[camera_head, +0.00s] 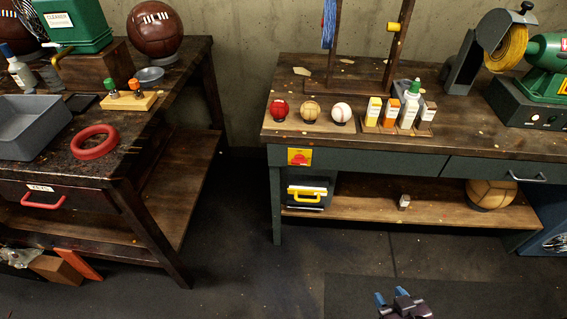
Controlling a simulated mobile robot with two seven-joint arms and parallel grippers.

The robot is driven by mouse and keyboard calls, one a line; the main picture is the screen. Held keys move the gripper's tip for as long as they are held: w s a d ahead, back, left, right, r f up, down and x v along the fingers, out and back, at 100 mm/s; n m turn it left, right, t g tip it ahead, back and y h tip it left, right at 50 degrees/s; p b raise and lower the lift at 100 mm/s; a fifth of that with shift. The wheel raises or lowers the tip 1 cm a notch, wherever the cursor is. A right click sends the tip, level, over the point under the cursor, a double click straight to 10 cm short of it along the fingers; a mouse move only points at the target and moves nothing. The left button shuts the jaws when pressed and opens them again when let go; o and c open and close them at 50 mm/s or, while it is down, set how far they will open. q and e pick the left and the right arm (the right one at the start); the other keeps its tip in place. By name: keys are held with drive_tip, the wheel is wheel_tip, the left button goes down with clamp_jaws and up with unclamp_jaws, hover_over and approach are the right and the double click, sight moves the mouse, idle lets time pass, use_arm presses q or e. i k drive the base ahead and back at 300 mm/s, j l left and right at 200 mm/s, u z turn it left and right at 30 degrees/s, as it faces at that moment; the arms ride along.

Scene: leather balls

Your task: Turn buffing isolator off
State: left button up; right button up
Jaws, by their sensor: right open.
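A yellow plate with a red knob (299,157), which looks like the isolator, is fixed to the left end of the right bench's front board. The knob's exact setting is too small to read. The buffing machine stands at the bench's right end, with a green motor (547,55) and a yellow wheel (506,48). My right gripper (391,296) is at the bottom edge, right of centre, open and empty. In the picture it is well below and to the right of the isolator. My left gripper is not in view.
The right bench (392,161) carries balls, bottles and a wooden frame on top. A yellow-handled box (306,192) sits beneath the isolator, and a tan ball (490,194) on the lower shelf. The left bench holds a grey tray (32,127) and red ring (95,142). Floor between is clear.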

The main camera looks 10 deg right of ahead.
sight(299, 158)
drive_tip(key=i+j, duration=0.1)
drive_tip(key=j, duration=0.65)
drive_tip(key=i+j, duration=0.1)
drive_tip(key=j, duration=0.6)
